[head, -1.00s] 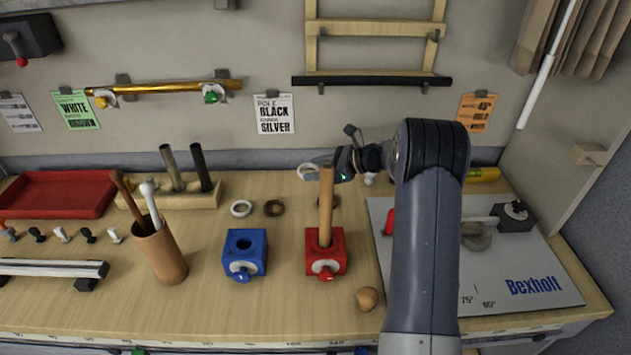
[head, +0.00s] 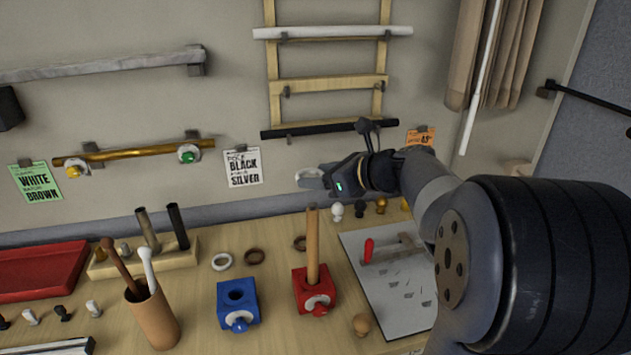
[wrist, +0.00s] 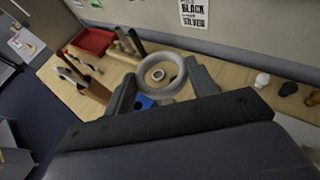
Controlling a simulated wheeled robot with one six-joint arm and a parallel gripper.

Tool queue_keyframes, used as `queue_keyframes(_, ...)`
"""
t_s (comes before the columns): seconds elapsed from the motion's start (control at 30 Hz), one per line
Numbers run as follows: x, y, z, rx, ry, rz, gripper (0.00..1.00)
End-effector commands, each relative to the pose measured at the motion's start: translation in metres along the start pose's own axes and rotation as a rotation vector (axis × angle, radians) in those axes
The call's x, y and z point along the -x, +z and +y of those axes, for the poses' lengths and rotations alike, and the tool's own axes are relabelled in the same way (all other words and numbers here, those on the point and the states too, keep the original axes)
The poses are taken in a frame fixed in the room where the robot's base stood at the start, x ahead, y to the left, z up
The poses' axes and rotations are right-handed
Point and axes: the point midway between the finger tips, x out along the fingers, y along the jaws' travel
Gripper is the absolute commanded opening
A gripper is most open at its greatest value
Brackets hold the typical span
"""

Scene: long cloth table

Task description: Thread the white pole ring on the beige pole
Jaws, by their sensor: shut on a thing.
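The beige pole (head: 313,246) stands upright in a red block (head: 314,288) on the table. My gripper (head: 322,178) is shut on a white ring (head: 305,170), held above the pole's top in the head view and apart from it. In the wrist view the held ring (wrist: 181,83) sits between my two fingers (wrist: 160,74). The pole does not show clearly in the wrist view. A second white ring (head: 222,261) lies flat on the table, left of the pole; the wrist view shows it through the held ring.
A blue block (head: 238,302) with an empty hole stands left of the red block. Brown rings (head: 254,256) lie behind. A cup of rods (head: 153,318), a rack with two dark poles (head: 147,257) and a red tray (head: 40,270) stand left. A grey board (head: 385,285) lies right.

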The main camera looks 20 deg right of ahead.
Motion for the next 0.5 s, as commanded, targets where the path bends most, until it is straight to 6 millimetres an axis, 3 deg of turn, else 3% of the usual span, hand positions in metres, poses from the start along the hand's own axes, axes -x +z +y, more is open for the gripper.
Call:
queue_keyframes(0.13,0.0093,0.0048,0.0058,-0.009,-0.02,-0.005,0.33)
queue_keyframes(0.5,0.0106,0.0055,0.0067,-0.011,-0.023,-0.005,0.33)
